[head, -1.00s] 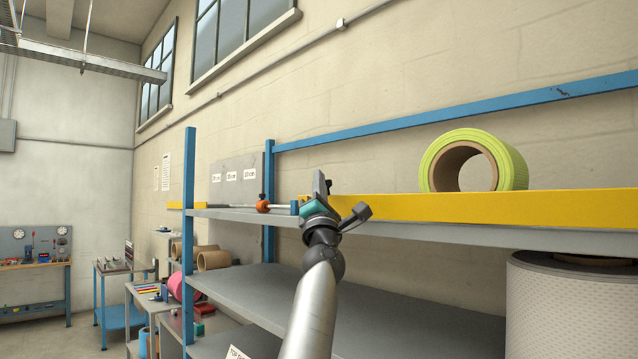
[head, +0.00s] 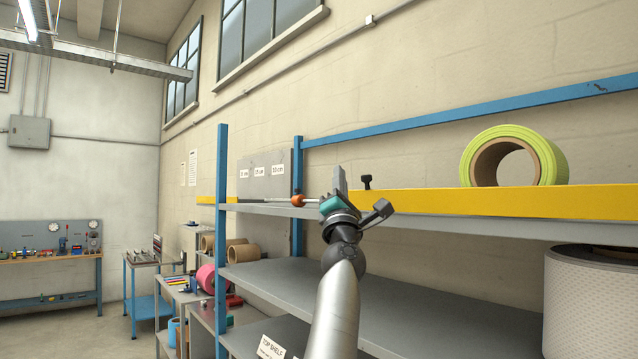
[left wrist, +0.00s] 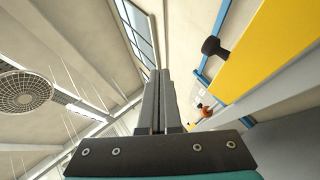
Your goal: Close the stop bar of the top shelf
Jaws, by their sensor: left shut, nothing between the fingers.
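The yellow stop bar (head: 480,200) runs along the front edge of the top shelf (head: 450,224). A small black knob (head: 367,182) stands up near its left visible part; the knob (left wrist: 214,47) and the yellow bar (left wrist: 265,55) also show in the left wrist view. An orange piece (head: 297,200) sits on a thin rod left of my gripper. My left gripper (head: 339,178) is shut and empty, pointing up in front of the shelf edge, just left of the knob. It hides part of the bar's left end. My right gripper is not in view.
A lime-green roll (head: 550,160) stands on the top shelf behind the bar. A blue upright (head: 221,240) stands at the shelf's left end. A large pale roll (head: 590,300) is below right. The middle shelf (head: 440,305) is mostly bare.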

